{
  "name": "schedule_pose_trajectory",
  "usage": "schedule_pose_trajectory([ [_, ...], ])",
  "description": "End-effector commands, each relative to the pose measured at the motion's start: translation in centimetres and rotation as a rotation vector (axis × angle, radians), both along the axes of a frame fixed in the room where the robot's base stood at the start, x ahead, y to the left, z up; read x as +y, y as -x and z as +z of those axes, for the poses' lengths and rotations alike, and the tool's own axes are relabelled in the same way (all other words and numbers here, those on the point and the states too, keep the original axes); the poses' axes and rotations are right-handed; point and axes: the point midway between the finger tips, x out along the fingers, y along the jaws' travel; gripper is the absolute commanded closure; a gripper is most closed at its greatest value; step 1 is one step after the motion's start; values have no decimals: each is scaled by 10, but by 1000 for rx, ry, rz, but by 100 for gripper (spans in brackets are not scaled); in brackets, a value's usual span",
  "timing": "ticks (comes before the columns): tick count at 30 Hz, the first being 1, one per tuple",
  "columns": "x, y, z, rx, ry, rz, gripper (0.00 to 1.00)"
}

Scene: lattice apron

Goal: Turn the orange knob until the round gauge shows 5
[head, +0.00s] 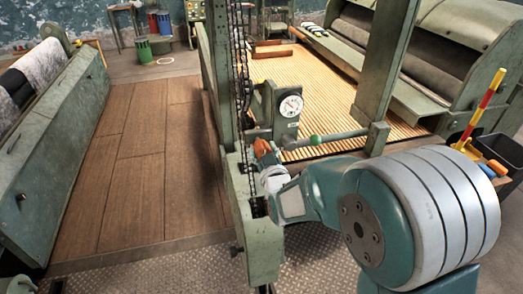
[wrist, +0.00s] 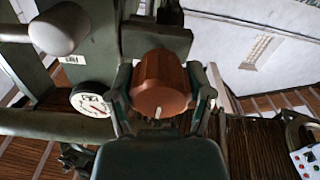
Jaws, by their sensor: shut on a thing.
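The orange knob (wrist: 160,82) is in the middle of the wrist view, with a white mark on its near lower edge. My gripper (wrist: 160,105) is shut on it, one finger on each side. In the head view the knob (head: 263,148) shows as a small orange patch just beyond my gripper (head: 268,165). The round gauge (head: 291,106) has a white face on a green housing, above and right of the knob. It also shows in the wrist view (wrist: 92,101), left of the knob, with a red needle; its reading is too small to tell.
A bar with a green ball handle (head: 315,140) runs right of the knob. A green post with a chain (head: 240,80) stands close behind my wrist. A dark bin (head: 500,155) with tools is at the right. Wooden boards (head: 150,170) lie clear at the left.

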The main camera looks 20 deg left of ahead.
Motion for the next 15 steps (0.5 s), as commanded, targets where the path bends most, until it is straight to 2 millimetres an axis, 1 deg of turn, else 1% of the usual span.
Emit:
schedule_pose_trajectory([
  [8,1,-1,0,31,-53,0,81],
  [15,2,-1,0,114,-190,1,81],
])
